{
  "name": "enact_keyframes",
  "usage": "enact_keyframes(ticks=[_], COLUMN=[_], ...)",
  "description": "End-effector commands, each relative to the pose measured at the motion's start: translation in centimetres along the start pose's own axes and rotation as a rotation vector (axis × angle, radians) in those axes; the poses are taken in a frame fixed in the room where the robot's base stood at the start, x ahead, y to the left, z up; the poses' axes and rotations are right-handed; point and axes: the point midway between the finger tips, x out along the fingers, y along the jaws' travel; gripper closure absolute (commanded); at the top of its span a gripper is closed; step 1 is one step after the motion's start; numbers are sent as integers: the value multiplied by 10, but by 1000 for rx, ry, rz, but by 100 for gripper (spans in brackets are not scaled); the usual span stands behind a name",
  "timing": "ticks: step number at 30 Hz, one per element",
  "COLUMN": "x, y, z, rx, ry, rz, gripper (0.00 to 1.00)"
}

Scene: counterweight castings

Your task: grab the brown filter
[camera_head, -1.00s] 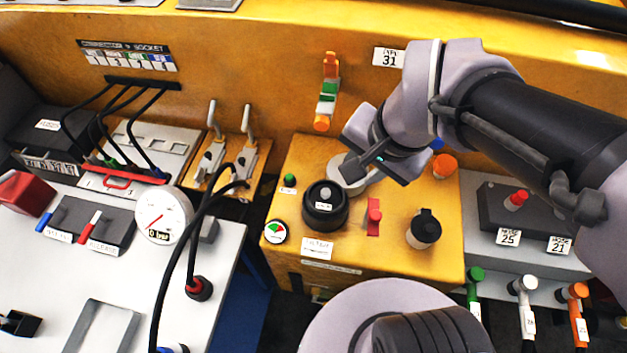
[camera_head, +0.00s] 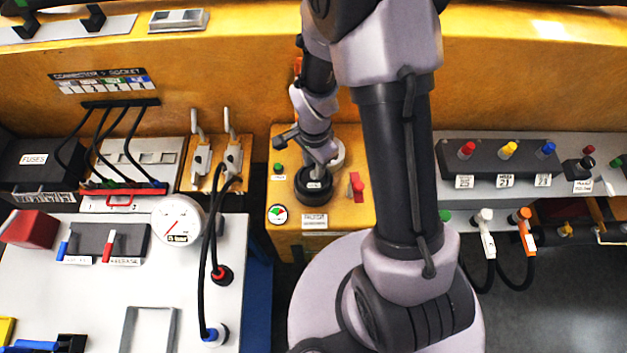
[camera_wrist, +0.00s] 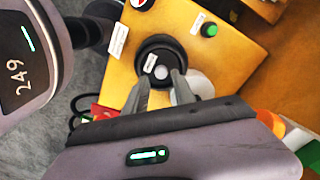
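A dark, nearly black round cap (camera_head: 313,192) with a small white label sits on top of the yellow box. It also shows in the wrist view (camera_wrist: 159,48). No plainly brown part shows; this cap may be the filter, but its label is too small to read. My gripper (camera_wrist: 161,78) is right over the cap, with its two fingers apart and pointing at its pale centre. I cannot tell whether the fingers touch it. In the head view my gripper (camera_head: 318,172) covers part of the cap.
On the yellow box (camera_head: 345,218) are a red switch (camera_head: 357,187), a green button (camera_head: 279,168) and a pale round part (camera_head: 337,153) close behind the cap. A gauge (camera_head: 178,221) and black cables stand left. Coloured valves (camera_head: 485,220) line the right.

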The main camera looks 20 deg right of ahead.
Motion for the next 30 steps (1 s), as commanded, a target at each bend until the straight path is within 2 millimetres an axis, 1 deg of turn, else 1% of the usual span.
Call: enact_keyframes(ticks=[1,3,6,7,13,14,15,17,18,30], x=[12,26,40,41,42,42,41,41,41,41], y=[1,0,-1,-1,-1,-1,-1,-1,-1,-1], z=[1,2,2,2,1,1,2,2,2,2], rx=[0,1,0,0,0,0,0,0,0,0], ry=[-2,-2,-1,-1,0,-1,-1,-1,-1,-1], rz=[5,5,3,2,1,1,1,1,1,1], gripper=[69,69,69,69,69,73,80,92,100,100])
